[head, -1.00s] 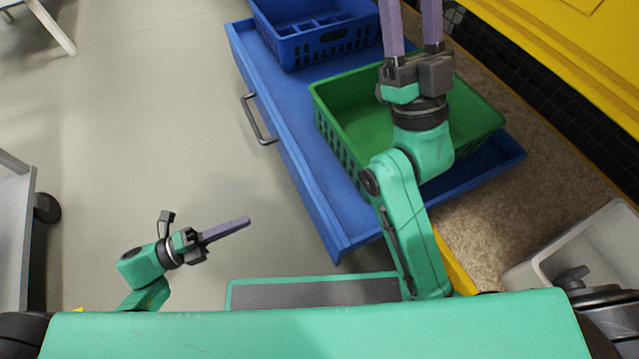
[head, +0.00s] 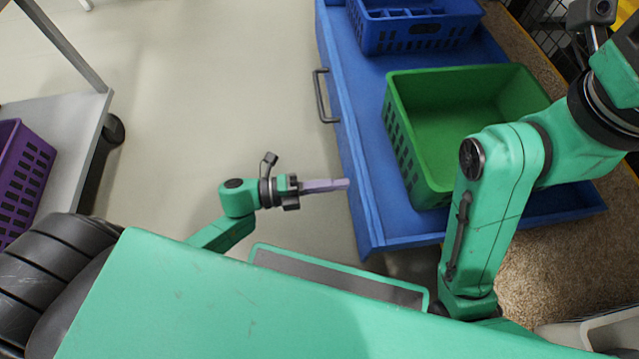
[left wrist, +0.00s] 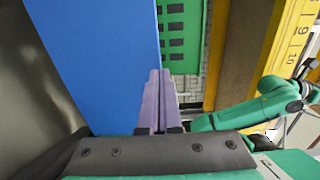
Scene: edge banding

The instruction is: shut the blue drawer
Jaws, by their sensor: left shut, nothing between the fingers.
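The blue drawer (head: 362,150) stands pulled out from under the brown worktop, with a grey bar handle (head: 322,96) on its front. It holds a green basket (head: 425,175) and a blue basket (head: 415,38). My left gripper (head: 346,184) is shut and empty, its tips close to the drawer front near the lower corner; I cannot tell if they touch. In the left wrist view the shut fingers (left wrist: 160,85) lie beside the drawer's blue panel (left wrist: 100,50). My right arm reaches across the drawer's right part; its fingers are out of view.
The brown worktop (head: 540,265) lies right of the drawer. A grey cart (head: 75,120) with a purple basket (head: 22,180) stands at the left. The floor in front of the drawer is clear.

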